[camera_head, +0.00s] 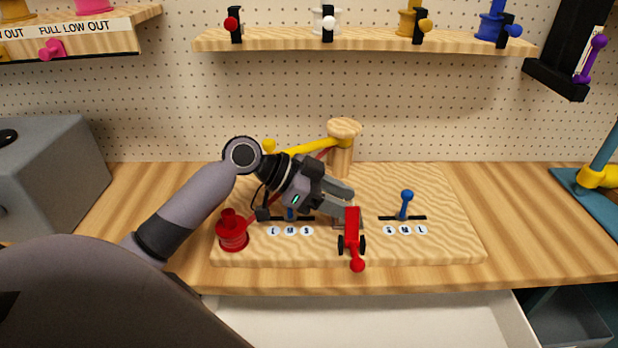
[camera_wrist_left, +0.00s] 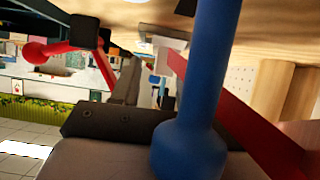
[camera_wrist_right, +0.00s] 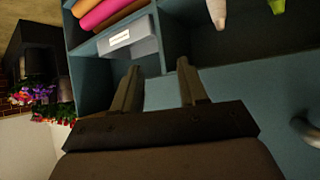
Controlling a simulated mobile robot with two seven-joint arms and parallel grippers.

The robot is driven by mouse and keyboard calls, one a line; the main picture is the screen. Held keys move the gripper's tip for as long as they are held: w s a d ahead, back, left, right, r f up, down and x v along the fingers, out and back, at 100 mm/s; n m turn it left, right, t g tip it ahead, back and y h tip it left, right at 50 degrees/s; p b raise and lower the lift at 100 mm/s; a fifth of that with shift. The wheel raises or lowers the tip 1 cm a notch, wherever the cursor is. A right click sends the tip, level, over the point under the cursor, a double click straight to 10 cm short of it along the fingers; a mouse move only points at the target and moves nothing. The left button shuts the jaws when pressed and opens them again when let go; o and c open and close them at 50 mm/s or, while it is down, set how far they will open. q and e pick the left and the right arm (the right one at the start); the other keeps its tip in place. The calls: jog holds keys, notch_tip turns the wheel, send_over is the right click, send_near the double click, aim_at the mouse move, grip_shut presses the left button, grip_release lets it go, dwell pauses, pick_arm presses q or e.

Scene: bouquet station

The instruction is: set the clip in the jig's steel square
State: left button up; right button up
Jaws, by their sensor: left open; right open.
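The red clip (camera_head: 352,232), with a red ball end and black side pieces, is at the front middle of the wooden jig board (camera_head: 455,240). Its ball end points to the front edge. My left gripper (camera_head: 347,205) is open, with its fingertips at the clip's rear end; contact cannot be told. The steel square (camera_head: 338,223) is mostly hidden by the gripper and clip. My right gripper (camera_wrist_right: 158,75) is open and empty, away from the jig, facing teal shelving.
The jig carries a red spool (camera_head: 232,232), a blue-knobbed lever (camera_head: 405,203), another partly hidden lever and a wooden post (camera_head: 343,150) with a yellow arm. Several clips hang along the shelf (camera_head: 365,40). An open drawer (camera_head: 370,318) lies in front.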

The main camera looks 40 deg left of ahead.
pick_arm(q)
jog(key=b+v, duration=0.2)
jog(key=v, duration=0.9)
jog(key=shift+r, duration=0.15)
jog(key=shift+s+a+r, duration=0.3)
jog(key=shift+a+r, duration=0.1)
jog(key=shift+a, duration=0.05)
